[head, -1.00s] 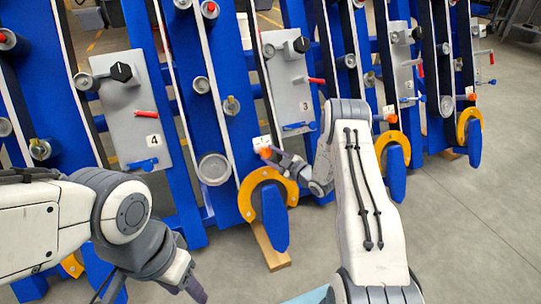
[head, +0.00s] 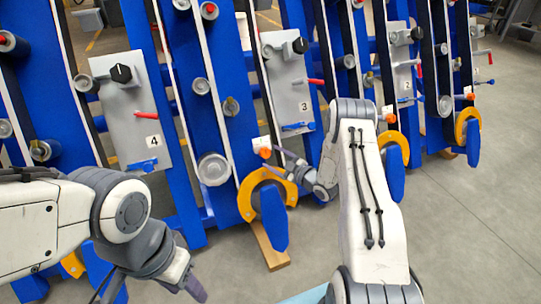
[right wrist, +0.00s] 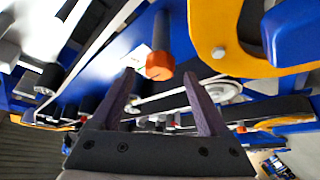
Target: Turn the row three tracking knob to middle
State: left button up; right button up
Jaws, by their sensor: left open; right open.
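A grey panel marked 3 (head: 290,75) carries a black knob (head: 300,45), a red lever (head: 315,81) and a blue lever (head: 297,126). Which knob is the tracking knob cannot be read. An orange-red knob (head: 264,152) sits lower left of this panel, beside a small white label, above a yellow curved part. My right gripper (head: 284,160) is just right of that orange knob. In the right wrist view the orange knob (right wrist: 160,65) lies ahead between my open right fingers (right wrist: 160,85), apparently not gripped. My left gripper (head: 192,290) hangs low at the left, empty.
A grey panel marked 4 (head: 128,110) stands to the left and one marked 2 (head: 405,70) to the right. The yellow curved part (head: 246,200) and a blue plate (head: 274,218) are close below my right gripper. Grey floor (head: 465,220) is clear at right.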

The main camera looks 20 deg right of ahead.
jog(key=p+v, duration=0.2)
jog(key=v, duration=0.6)
jog(key=shift+s, duration=0.2)
jog(key=shift+d, duration=0.1)
